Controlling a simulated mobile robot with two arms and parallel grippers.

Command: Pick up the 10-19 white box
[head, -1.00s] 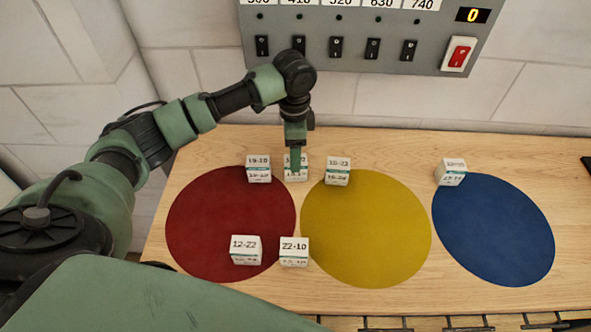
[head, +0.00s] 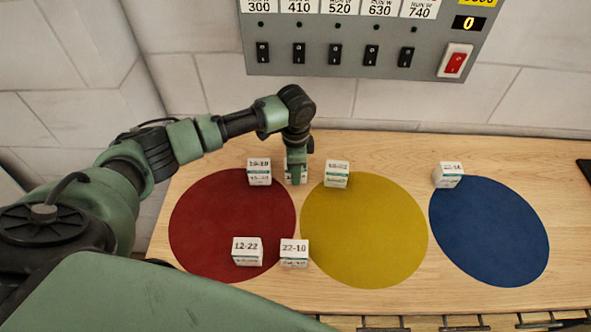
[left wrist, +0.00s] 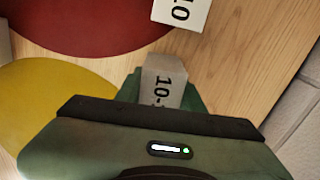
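The white box marked "10-" (left wrist: 163,85) sits between the green fingers of my left gripper in the left wrist view; the rest of its number is hidden. In the head view my left gripper (head: 296,178) points down over this box at the back of the table, between the red and yellow discs, and covers most of it. The fingers are on both sides of the box, but whether they press on it I cannot tell. The box appears to be on the table. My right gripper is not in view.
A white box (head: 259,172) stands close on the left and another (head: 337,174) on the right. Boxes 12-22 (head: 247,251) and 22-10 (head: 294,253) are in front. One more box (head: 448,175) is by the blue disc (head: 490,235). A switch panel (head: 350,62) hangs behind.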

